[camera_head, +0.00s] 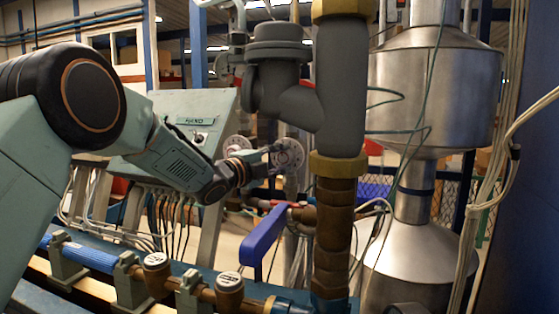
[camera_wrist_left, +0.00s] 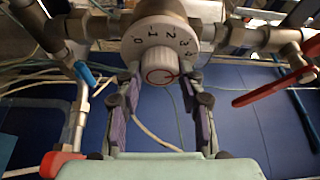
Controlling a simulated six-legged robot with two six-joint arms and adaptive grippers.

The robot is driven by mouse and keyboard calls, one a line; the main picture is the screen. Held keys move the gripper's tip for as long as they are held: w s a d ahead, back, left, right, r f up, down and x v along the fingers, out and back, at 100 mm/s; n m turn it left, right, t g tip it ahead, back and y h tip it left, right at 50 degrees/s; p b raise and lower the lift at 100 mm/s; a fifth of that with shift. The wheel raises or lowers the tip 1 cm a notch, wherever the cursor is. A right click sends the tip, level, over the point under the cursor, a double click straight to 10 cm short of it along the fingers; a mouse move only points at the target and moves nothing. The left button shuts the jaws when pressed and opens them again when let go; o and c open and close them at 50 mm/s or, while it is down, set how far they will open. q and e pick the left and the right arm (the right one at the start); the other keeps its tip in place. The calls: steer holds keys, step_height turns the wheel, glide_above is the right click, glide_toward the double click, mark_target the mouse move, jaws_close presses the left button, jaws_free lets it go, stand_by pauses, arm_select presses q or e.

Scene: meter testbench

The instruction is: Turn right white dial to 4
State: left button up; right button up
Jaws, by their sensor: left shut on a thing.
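The right white dial (camera_head: 287,153) is a round disc at the end of my left arm in the head view. In the left wrist view, the dial (camera_wrist_left: 155,37) shows the numbers 0 to 4 around a white knob (camera_wrist_left: 159,67) with a red mark on its face. Which number the mark points to is hard to tell. My left gripper (camera_head: 264,161) is at the dial, and its fingers (camera_wrist_left: 159,78) stand on both sides of the knob, shut on it. The left white dial (camera_head: 237,145) is just behind my wrist. My right gripper is not in view.
A thick grey and brass vertical pipe (camera_head: 341,90) stands close to the right of the dial. A blue lever (camera_head: 263,238) is below it. In the left wrist view, a red lever (camera_wrist_left: 273,87) is at right and a blue valve handle (camera_wrist_left: 86,74) at left.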

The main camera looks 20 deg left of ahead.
arm_select(q)
steer(key=shift+f, duration=0.1)
stand_by(0.4)
steer(key=o, duration=0.8)
steer(key=shift+d, duration=0.1)
steer(key=shift+c, duration=0.2)
steer(key=o, duration=0.4)
steer(key=shift+s, duration=0.1)
steer(key=shift+s+a, duration=0.3)
steer(key=shift+v, duration=5.6)
